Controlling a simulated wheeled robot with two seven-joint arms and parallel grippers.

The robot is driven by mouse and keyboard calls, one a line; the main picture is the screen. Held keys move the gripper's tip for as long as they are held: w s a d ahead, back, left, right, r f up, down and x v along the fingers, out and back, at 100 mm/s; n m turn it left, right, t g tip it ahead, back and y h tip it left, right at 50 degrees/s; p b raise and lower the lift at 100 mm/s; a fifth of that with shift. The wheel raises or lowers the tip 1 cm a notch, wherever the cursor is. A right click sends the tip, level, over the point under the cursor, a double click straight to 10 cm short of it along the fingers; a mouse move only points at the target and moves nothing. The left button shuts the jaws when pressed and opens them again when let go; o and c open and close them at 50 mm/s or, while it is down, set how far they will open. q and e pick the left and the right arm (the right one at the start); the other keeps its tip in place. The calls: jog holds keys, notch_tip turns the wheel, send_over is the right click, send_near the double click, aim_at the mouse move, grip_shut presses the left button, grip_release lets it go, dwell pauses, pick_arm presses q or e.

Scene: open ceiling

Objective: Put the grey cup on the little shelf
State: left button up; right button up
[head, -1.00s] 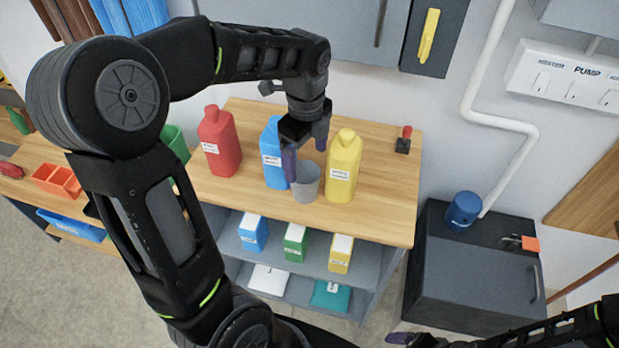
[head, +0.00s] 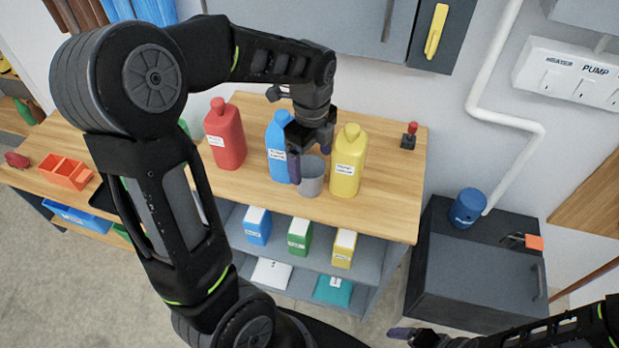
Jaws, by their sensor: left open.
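The grey cup (head: 312,182) stands upright on the wooden worktop (head: 386,212), between a blue bottle (head: 279,150) and a yellow bottle (head: 348,165). My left gripper (head: 311,157) is open and points down at the cup. One purple-tipped finger is at the cup's left side; the other is behind its rim. I cannot tell whether either touches it. A grey shelf (head: 313,258) under the worktop holds blue, green and yellow boxes; I cannot tell if this is the little shelf. My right gripper (head: 402,333) is low at the right, its jaws unclear.
A red bottle (head: 226,138) stands left of the blue one. A red-topped switch (head: 409,137) is at the worktop's back right. A dark cabinet (head: 478,265) with a blue canister (head: 467,208) stands to the right. The worktop's front right is clear.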

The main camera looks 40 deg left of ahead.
aim_at(309, 172)
pick_arm(q)
notch_tip(309, 172, down, 5)
jog(key=shift+a+r+p, duration=0.1)
jog(key=shift+a+p, duration=0.05)
jog(key=shift+p, duration=0.15)
jog(key=shift+s, duration=0.1)
jog(key=shift+c, duration=0.4)
jog(key=c, duration=1.5)
jog(key=shift+r, duration=0.1)
notch_tip(309, 172, up, 18)
jog(key=shift+f+b, duration=0.1)
jog(key=shift+b, duration=0.3)
dwell(0.6)
